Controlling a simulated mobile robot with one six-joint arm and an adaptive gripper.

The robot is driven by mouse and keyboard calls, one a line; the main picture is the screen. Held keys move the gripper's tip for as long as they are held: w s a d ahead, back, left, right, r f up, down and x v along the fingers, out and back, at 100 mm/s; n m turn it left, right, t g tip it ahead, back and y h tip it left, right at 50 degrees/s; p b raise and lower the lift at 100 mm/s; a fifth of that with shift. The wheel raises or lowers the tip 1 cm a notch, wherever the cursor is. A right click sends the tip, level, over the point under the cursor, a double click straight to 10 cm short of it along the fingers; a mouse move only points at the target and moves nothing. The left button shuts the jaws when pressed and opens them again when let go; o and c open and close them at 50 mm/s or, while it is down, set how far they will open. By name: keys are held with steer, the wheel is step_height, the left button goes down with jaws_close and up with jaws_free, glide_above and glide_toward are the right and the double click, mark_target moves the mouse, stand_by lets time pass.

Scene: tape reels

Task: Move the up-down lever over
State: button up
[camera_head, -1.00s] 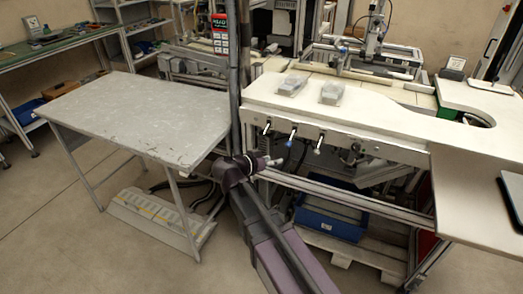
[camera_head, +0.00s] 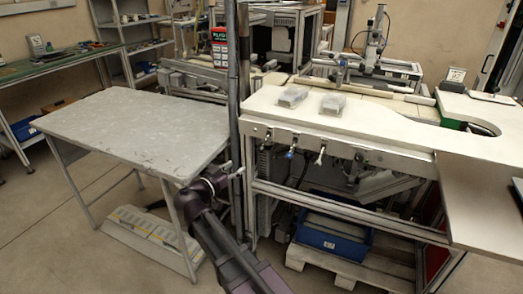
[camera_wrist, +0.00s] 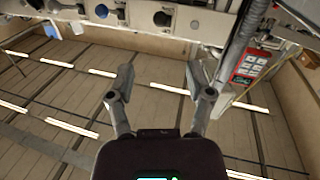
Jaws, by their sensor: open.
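Several small levers hang along the front edge of the white bench in the head view: a dark left one (camera_head: 268,134), a blue-tipped one (camera_head: 291,153) and a pale right one (camera_head: 321,156). I cannot tell which is the up-down lever. My gripper (camera_wrist: 160,82) is open and empty in the wrist view, its fingers spread. The wrist view looks upward at the bench's underside, where a blue round knob (camera_wrist: 101,11) and a dark round end (camera_wrist: 162,18) show beyond the fingers. In the head view my gripper (camera_head: 224,168) is left of and below the levers, apart from them.
The white bench (camera_head: 395,128) carries two small clear-lidded boxes. A grey table (camera_head: 130,125) stands close on the left. A dark upright post rises between them. A blue bin (camera_head: 330,238) sits under the bench. Bare floor lies in front.

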mark_target(261, 149)
steer(key=x, duration=1.3)
steer(key=shift+w+d, duration=0.25)
jaws_close()
